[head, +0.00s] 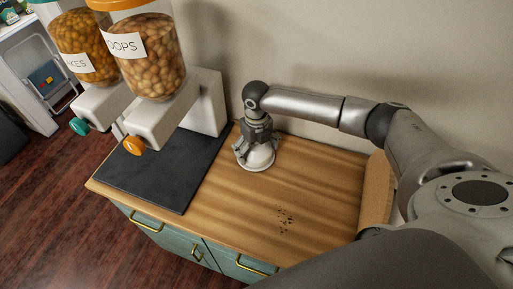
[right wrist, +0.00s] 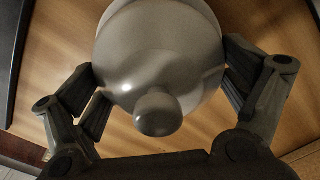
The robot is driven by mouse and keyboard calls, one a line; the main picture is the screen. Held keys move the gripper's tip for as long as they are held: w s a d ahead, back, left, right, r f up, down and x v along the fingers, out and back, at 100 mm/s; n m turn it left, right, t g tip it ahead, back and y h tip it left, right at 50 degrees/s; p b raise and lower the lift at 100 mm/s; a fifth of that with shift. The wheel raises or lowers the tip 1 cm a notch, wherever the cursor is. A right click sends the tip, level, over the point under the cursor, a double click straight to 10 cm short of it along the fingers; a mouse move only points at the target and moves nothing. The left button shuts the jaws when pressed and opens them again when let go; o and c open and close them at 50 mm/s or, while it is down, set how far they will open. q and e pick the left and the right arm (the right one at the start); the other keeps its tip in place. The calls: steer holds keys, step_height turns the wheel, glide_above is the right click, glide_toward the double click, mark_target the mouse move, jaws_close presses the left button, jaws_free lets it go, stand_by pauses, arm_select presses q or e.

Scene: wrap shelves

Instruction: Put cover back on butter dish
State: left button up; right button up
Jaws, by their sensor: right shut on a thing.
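The butter dish cover (right wrist: 163,55) is a pale, rounded dome with a round knob (right wrist: 158,112) on top, seen from above in the right wrist view. In the head view a white dish piece (head: 258,160) shows under my right gripper (head: 256,142), on the wooden counter next to the dark mat. My right gripper, also seen in the right wrist view (right wrist: 165,85), has its fingers on both sides of the cover and is shut on it. The dish base is hidden or cannot be told apart from the cover. My left gripper is not in view.
Two cereal dispensers (head: 148,55) stand at the left on the counter (head: 325,175), over a dark mat (head: 165,172). Dark crumbs (head: 285,218) lie near the counter's front. A wooden board (head: 376,190) stands at the right. The middle of the counter is clear.

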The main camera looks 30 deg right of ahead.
steer(key=o, duration=0.7)
steer(key=shift+r+p, duration=3.4)
steer(key=shift+r, duration=0.15)
steer(key=shift+c, duration=0.4)
jaws_close()
steer(key=shift+f, duration=0.1)
